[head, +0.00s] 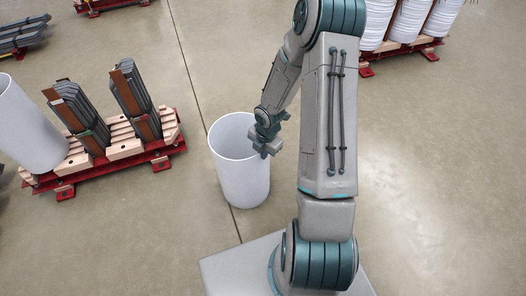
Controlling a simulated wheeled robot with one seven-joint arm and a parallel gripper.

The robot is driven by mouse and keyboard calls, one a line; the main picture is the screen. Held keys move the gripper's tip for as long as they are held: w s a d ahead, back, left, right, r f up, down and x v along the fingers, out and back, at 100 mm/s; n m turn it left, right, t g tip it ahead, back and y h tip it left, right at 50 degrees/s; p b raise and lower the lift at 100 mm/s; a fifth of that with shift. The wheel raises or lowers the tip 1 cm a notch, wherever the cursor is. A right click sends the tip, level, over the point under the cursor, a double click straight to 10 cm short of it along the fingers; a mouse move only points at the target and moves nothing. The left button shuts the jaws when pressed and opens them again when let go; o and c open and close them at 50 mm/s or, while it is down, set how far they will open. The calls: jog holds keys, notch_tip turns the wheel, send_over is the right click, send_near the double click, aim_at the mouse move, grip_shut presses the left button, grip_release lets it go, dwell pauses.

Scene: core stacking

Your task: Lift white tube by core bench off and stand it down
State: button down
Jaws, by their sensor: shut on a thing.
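A white tube (240,178), open at the top and hollow, is upright between the red bench and my arm. My gripper (266,151) is at its right rim, shut on the tube wall; the fingertips are small and partly hidden. I cannot tell whether the tube's lower end touches the floor. The core bench (120,160), a red frame with pale wooden blocks, stands to the left, apart from the tube. It carries dark laminated cores with brown boards (136,98).
Another white tube (25,125) leans at the left edge, by the bench. White coiled stacks (411,20) stand on a red frame at the top right. Dark strips (22,33) lie at the upper left. The floor (230,60) behind the tube is clear.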

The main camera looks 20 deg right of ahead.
jog(key=c, duration=1.5)
grip_release()
jog(key=r+p, duration=0.2)
jog(key=r, duration=0.2)
jog(key=r+p, duration=0.2)
jog(key=r, duration=0.3)
jog(key=s+d+r+p, duration=0.1)
jog(key=r+p, duration=0.2)
jog(key=r, duration=0.1)
jog(key=shift+s+r, duration=0.1)
jog(key=shift+r, duration=0.3)
jog(key=shift+r, duration=0.1)
